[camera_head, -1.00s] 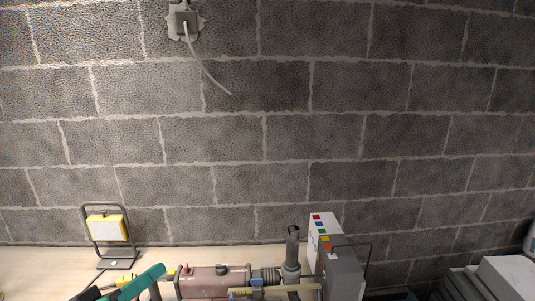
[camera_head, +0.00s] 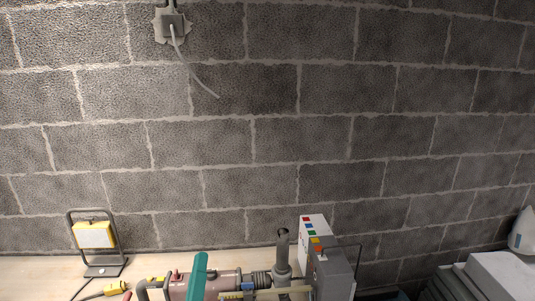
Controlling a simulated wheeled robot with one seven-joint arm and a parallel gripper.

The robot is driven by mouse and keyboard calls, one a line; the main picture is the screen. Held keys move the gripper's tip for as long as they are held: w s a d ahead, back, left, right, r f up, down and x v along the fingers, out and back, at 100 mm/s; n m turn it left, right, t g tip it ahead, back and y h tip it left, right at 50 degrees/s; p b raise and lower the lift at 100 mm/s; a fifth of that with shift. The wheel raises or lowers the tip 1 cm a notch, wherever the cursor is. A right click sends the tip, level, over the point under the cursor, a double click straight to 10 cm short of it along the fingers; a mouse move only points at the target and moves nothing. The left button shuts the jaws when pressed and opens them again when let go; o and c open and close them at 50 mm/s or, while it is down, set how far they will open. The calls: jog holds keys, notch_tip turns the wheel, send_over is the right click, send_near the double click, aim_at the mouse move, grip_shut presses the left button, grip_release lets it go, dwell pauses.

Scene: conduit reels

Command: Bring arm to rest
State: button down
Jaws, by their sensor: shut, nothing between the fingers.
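My gripper is not in view. A teal bar (camera_head: 199,276), which seems to be a part of my arm, stands nearly upright at the bottom edge, in front of the dark red tool body on the bench. Its lower end is cut off by the picture edge.
A wooden bench (camera_head: 35,272) runs along a block wall. On it are a yellow work lamp (camera_head: 95,235), a dark red motor-like tool (camera_head: 228,283), a grey upright cylinder (camera_head: 282,262) and a grey box with coloured squares (camera_head: 330,272). Grey stacked boxes (camera_head: 495,272) stand at right.

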jog(key=s+d+f+g+y, duration=0.1)
jog(key=s+d+f+g, duration=0.1)
jog(key=s+d+f, duration=0.45)
jog(key=s+d+f+g+y, duration=0.1)
jog(key=s+f+y, duration=0.15)
jog(key=f, duration=0.75)
jog(key=s+d+f+g+y, duration=0.1)
jog(key=s+d+f+g, duration=0.1)
jog(key=s+d+f, duration=0.45)
jog(key=s+f+m+g+h, duration=0.1)
jog(key=s+f+m, duration=0.3)
jog(key=s, duration=0.6)
jog(key=s+f+m+g+h, duration=0.2)
jog(key=s+f+m, duration=0.3)
jog(key=s, duration=0.5)
jog(key=shift+d+m+h, duration=0.25)
jog(key=shift+m+h, duration=0.35)
jog(key=shift+h, duration=0.15)
jog(key=shift+s, duration=0.1)
